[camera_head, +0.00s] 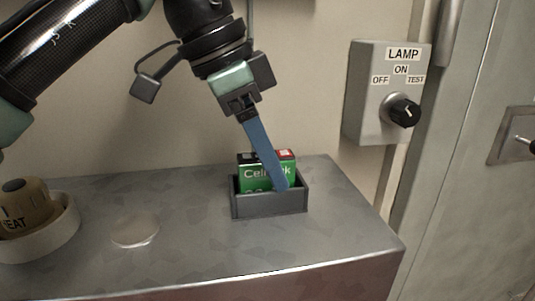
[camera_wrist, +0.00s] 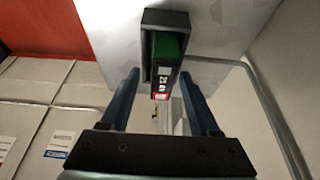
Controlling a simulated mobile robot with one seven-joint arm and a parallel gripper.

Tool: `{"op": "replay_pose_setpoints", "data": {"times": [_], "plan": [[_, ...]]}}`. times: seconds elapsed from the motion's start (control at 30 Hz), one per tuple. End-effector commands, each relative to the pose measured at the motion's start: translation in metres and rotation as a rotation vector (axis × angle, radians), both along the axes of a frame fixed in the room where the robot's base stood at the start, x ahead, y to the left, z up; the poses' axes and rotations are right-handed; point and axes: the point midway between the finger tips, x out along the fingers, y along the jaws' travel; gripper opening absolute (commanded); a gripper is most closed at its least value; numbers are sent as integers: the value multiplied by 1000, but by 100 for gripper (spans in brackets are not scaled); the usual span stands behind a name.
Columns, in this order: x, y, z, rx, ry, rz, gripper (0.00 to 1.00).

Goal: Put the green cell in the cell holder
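The green cell (camera_head: 254,173), marked with white lettering and with a black and red top, stands in the grey cell holder (camera_head: 270,203) on the cabinet top. Its upper part shows above the holder's rim; its lower part is hidden by the front wall. In the wrist view the cell (camera_wrist: 164,75) sits inside the dark holder (camera_wrist: 166,18). My gripper (camera_head: 281,186) reaches down from above, one blue finger crossing in front of the cell. In the wrist view my gripper (camera_wrist: 160,73) has its fingers apart on either side of the cell, with gaps visible.
A round white dish (camera_head: 50,238) with a tan knob-like object (camera_head: 24,204) marked "EAT" is at the left. A flat pale disc (camera_head: 135,231) lies between it and the holder. A lamp switch box (camera_head: 377,117) is on the wall at the right.

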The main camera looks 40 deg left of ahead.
Motion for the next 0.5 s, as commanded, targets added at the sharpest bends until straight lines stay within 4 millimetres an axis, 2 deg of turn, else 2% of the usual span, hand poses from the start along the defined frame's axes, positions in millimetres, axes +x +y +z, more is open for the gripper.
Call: {"op": "replay_pose_setpoints", "data": {"times": [0.27, 0.5], "plan": [[0, 0, 4, 2, 0, 1, 62], [-7, 6, 32, -2, -1, 1, 62]]}}
